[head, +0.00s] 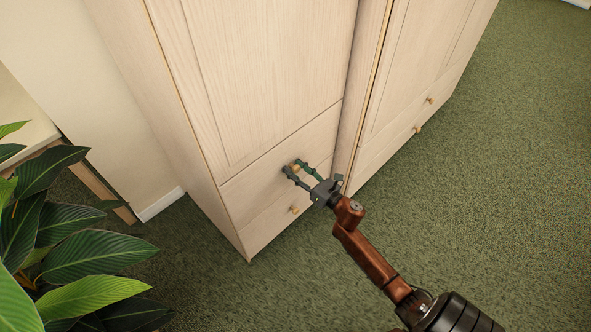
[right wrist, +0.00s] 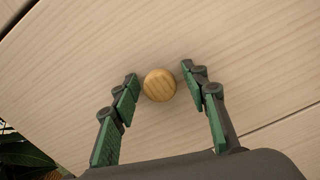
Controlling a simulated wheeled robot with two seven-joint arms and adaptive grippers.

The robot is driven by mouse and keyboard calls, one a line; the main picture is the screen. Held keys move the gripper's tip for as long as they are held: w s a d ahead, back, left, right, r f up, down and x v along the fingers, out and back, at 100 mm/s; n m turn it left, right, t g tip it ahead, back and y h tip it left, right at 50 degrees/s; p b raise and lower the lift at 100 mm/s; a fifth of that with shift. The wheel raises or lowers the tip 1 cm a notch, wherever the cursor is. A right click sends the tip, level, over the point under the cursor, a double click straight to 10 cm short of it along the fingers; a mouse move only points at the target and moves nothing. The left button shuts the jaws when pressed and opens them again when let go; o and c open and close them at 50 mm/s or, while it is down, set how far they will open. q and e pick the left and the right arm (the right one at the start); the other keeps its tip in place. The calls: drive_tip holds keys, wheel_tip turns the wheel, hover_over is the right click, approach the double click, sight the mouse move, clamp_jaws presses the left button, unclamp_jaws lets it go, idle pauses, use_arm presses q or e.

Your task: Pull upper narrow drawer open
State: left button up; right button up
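The upper narrow drawer (head: 249,181) is in the left wardrobe section, above a lower narrow drawer (head: 270,222) with its own round knob (head: 295,209). The upper drawer looks closed, its front level with the one below. Its round wooden knob (right wrist: 160,85) sits between the fingertips of my right gripper (right wrist: 160,77) in the right wrist view, with a gap on each side. In the head view my right gripper (head: 293,168) is at the drawer front, open, its fingertips beside the knob. My left gripper is not in view.
A large leafy plant (head: 75,245) fills the lower left, by a table edge (head: 95,185). Green carpet (head: 500,180) in front and to the right is clear.

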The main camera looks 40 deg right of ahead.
clamp_jaws()
drive_tip(key=shift+s+a, duration=0.1)
idle(0.5)
